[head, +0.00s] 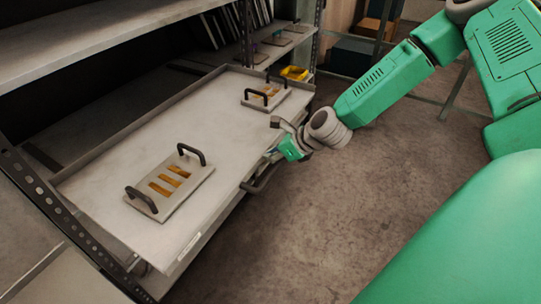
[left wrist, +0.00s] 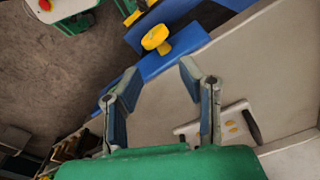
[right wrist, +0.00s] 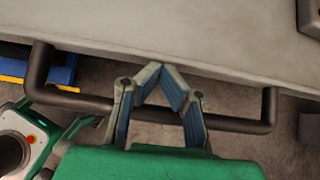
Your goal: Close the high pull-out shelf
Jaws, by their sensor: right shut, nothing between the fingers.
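The pull-out shelf (head: 110,215) is a pale metal tray standing out from the rack, with its surface exposed. Its dark bar handle (head: 262,178) is on the front side; it also shows in the right wrist view (right wrist: 75,99). My right gripper (head: 286,149) is at the shelf's front edge by the handle. In the right wrist view my right gripper (right wrist: 160,66) is shut and empty, its tips meeting at the shelf edge (right wrist: 230,72). The bar passes behind the fingers; contact is unclear. My left gripper (left wrist: 158,72) is open and empty in the left wrist view.
Two handled die plates lie on the shelf, a near one (head: 170,186) and a far one (head: 266,93). A fixed shelf (head: 90,40) is above. A yellow item (head: 294,73) is beyond. A yellow knob (left wrist: 156,39) on a blue part shows near my left gripper. The floor (head: 340,220) in front is clear.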

